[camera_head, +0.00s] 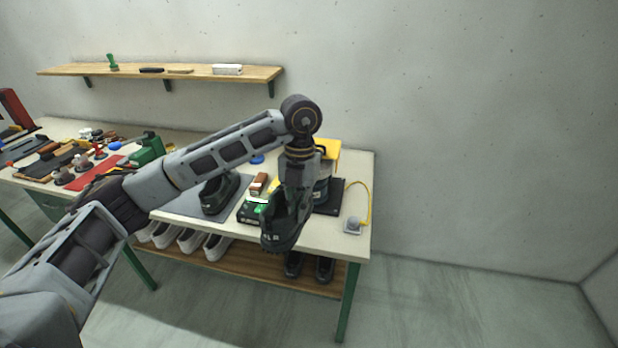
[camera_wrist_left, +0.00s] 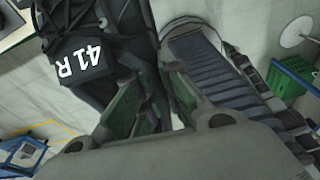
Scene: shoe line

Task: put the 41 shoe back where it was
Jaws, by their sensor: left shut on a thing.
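My left gripper (camera_head: 288,196) is shut on a dark shoe (camera_head: 283,228) and holds it up at the table's front edge, toward the right end. The shoe hangs tilted, toe down. In the left wrist view it bears a white "41 R" mark (camera_wrist_left: 80,62), and the green-padded fingers of the gripper (camera_wrist_left: 152,92) close on its edge. Another dark shoe (camera_head: 216,194) stands on the grey mat (camera_head: 182,208) on the table, left of the held one. My right gripper is not in view.
Behind the held shoe are a green-and-black box (camera_head: 250,212), a brown brush (camera_head: 259,183) and a yellow-topped item (camera_head: 329,149). A grey device (camera_head: 353,226) with a yellow cable sits at the right corner. White sneakers (camera_head: 190,240) and dark shoes (camera_head: 324,268) stand on the lower shelf.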

